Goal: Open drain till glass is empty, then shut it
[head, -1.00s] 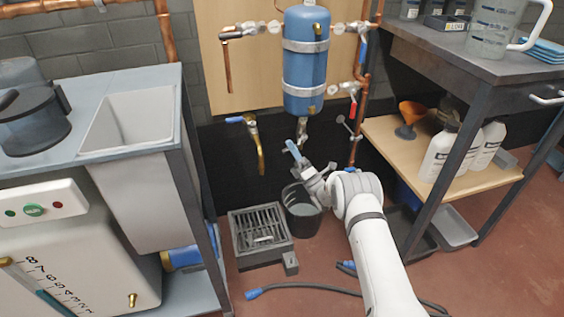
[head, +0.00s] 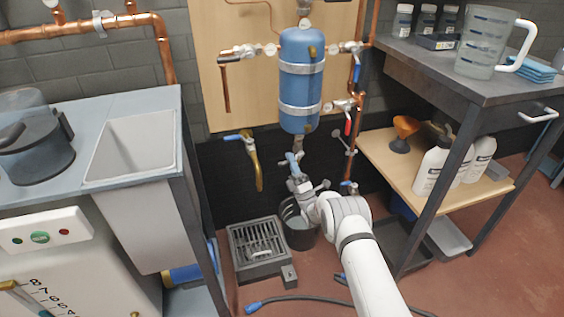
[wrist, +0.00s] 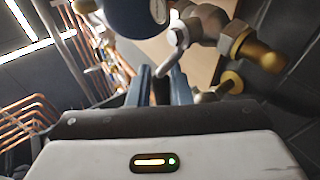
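A blue vessel (head: 302,85) with two pale straps hangs on the wall board. A small metal drain valve (head: 298,144) points down from its underside. My gripper (head: 295,159) is just below that valve. In the wrist view, its two blue-grey fingers (wrist: 160,84) stand apart, with a thin grey lever (wrist: 170,58) reaching down between them; I cannot tell whether they touch it. A dark bucket (head: 299,230) holding some liquid stands on the floor below. A graduated tube (head: 22,298) shows on a white tank at lower left; I cannot tell whether this is the glass.
A floor drain grate (head: 259,246) lies left of the bucket. A brass tap with blue handle (head: 252,158) is on the wall left of my gripper. Copper pipes and a red-handled valve (head: 348,123) are close at right. A dark shelf table (head: 470,85) stands right, a sink (head: 133,145) left.

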